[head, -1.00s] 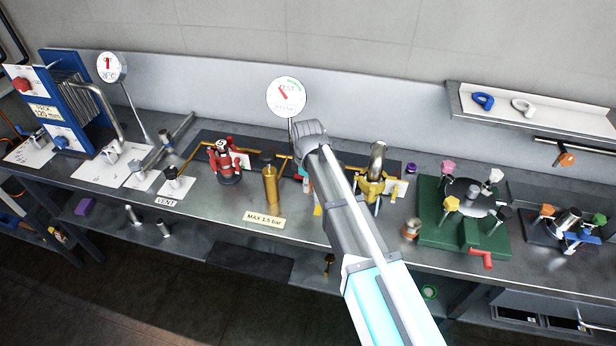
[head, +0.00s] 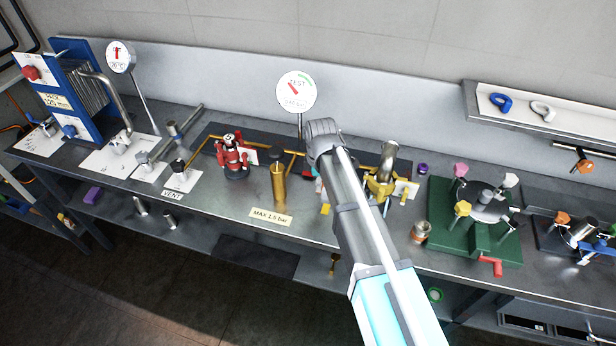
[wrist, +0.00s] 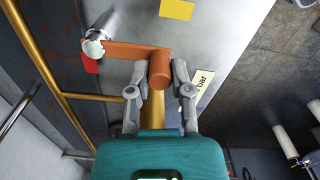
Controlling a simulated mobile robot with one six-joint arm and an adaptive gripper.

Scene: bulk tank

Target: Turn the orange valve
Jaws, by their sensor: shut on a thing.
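The orange valve (wrist: 125,49) shows in the wrist view as a flat orange lever with a round orange knob at its right end. Its left end meets a silver metal fitting (wrist: 97,42). My gripper (wrist: 160,70) has one finger on each side of the knob and is shut on it. In the head view my own arm hides the gripper and nearly all of the valve, in the middle of the bench.
A brass cylinder (head: 278,184) stands left of my arm, behind the MAX 1.5 bar label (head: 271,218). A red valve (head: 232,157) is farther left. A yellow-bodied fitting (head: 381,185) stands close right of my arm. A TEST gauge (head: 297,92) rises behind.

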